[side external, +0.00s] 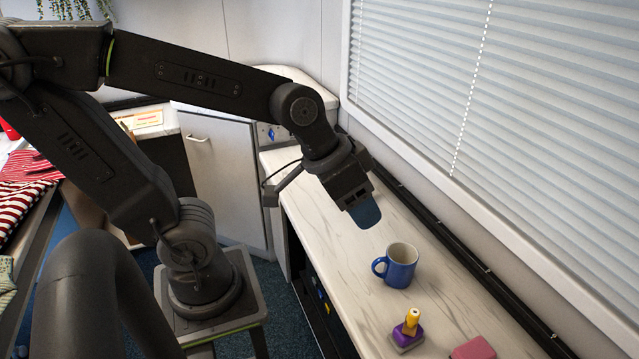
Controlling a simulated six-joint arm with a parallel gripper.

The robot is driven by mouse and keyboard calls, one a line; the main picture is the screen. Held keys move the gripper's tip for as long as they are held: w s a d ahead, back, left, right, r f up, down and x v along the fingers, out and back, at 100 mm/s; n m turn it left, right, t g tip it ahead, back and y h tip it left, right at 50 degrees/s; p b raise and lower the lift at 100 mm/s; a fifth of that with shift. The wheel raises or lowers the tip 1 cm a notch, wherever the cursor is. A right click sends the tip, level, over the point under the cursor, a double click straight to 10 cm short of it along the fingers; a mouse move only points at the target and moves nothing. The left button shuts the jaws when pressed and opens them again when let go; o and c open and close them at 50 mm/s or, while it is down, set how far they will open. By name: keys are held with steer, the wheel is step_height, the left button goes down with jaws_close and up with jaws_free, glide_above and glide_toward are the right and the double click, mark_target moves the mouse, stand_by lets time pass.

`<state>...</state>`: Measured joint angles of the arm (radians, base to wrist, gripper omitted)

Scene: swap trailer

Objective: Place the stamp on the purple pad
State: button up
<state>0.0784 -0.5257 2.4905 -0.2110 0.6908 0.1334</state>
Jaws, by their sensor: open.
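A small stamp with a yellow handle (411,318) stands upright on the white marbled counter, near the bottom of the side external view. Beneath the handle is a purple block (407,337) with a pale lower edge. I cannot tell whether this block is the stamp's own base or a separate pad under it. A flat pink block (474,349) lies to its right, partly cut off by the frame edge. My gripper (363,213) is open, with bluish fingers pointing down. It hangs above the counter, up and to the left of the stamp, apart from everything.
A blue mug (397,266) stands on the counter (350,285) between my gripper and the stamp, its handle to the left. A black rail (450,232) runs along the wall below the window blinds (530,120). Striped cloths (22,195) lie at far left.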

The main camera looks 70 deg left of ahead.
steer(key=s+a+r+n+y, duration=0.1)
steer(key=s+a+y, duration=0.1)
steer(key=s+a, duration=0.2)
steer(key=shift+s+r, duration=0.3)
steer(key=shift+r, duration=0.1)
